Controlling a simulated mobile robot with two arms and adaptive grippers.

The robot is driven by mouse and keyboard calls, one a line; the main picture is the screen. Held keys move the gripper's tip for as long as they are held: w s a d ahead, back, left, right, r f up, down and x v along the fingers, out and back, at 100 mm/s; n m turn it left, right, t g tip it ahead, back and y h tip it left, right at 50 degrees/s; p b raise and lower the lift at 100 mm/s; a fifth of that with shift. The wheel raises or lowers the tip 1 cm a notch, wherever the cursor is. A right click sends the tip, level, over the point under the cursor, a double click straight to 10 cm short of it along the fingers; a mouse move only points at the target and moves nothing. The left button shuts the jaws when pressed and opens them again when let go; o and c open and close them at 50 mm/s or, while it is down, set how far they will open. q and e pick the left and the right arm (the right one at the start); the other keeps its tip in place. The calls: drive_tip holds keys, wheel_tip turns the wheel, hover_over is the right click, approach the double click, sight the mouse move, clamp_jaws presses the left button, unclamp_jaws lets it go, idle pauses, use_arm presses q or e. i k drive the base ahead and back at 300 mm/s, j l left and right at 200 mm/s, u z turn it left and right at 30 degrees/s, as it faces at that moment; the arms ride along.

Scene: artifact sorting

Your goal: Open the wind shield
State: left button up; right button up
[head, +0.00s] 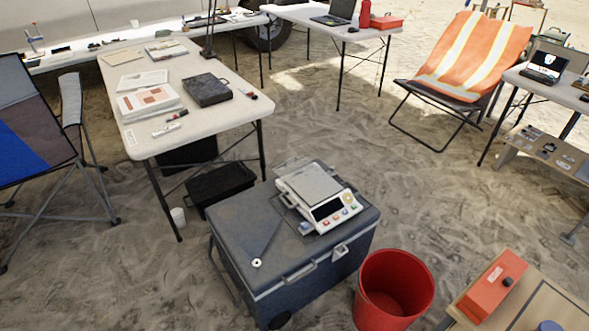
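A white weighing scale (340,211) with a dark display and several coloured buttons stands on the lid of a blue-grey cooler (240,222). Its flat grey weighing plate (309,185) shows at the top. Faint clear panel edges (291,163) show behind and to the left of the plate and look like part of a wind shield. They are too thin and small to tell whether it is open or shut. Neither of my grippers is in view.
A red bucket (395,285) stands right of the cooler, and a low table with a red box (492,284) is at the lower right. A white table (196,65) with papers and a dark case is behind left. Open sand (400,195) lies right of the cooler.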

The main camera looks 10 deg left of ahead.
sight(296, 160)
drive_tip(key=i+j, duration=0.15)
drive_tip(key=j, duration=0.25)
drive_tip(key=i+j+z, duration=0.1)
drive_tip(key=j, duration=0.35)
drive_tip(key=i+j, duration=0.15)
drive_tip(key=j, duration=0.25)
